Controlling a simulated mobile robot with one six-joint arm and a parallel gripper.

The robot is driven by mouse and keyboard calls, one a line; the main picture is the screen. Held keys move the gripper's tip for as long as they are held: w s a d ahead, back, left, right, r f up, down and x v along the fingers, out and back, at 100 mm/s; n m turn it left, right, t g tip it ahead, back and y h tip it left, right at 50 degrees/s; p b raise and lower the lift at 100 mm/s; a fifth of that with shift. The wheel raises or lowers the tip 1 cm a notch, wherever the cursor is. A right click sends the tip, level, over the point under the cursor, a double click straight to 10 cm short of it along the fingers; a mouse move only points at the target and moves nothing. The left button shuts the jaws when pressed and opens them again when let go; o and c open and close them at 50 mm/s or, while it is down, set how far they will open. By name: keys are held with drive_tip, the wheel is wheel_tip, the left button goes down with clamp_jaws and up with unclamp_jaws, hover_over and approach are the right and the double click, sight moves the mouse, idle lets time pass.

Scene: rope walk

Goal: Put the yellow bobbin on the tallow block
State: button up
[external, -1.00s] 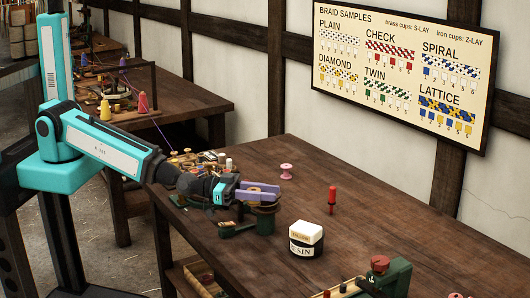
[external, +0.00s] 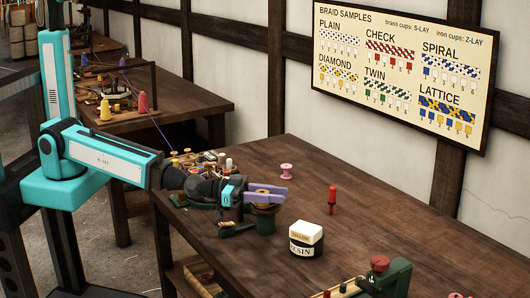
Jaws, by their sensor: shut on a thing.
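My gripper (external: 268,194), with purple fingers, is over a dark green cup (external: 262,222) near the left edge of the bench. Its jaws are closed on a small tan-yellow piece, which looks like the yellow bobbin (external: 264,205); the fingers hide most of it. I cannot tell whether it touches the cup.
A pink spool (external: 286,171) stands behind my gripper. An upright red tool (external: 332,199) stands behind and right of the tin. A dark brush (external: 237,230) lies left of the cup. A green device (external: 383,275) is at the front right. The bench right of the red tool is clear.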

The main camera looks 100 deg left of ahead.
drive_tip(key=w, duration=0.2)
drive_tip(key=p, duration=0.3)
hover_over(319, 228)
drive_tip(key=shift+f, duration=0.65)
drive_tip(key=shift+f+p, duration=0.45)
drive_tip(key=shift+f, duration=1.3)
drive_tip(key=shift+f, duration=0.2)
drive_tip(key=o, duration=1.1)
drive_tip(key=shift+r, duration=0.1)
drive_tip(key=shift+r, duration=0.1)
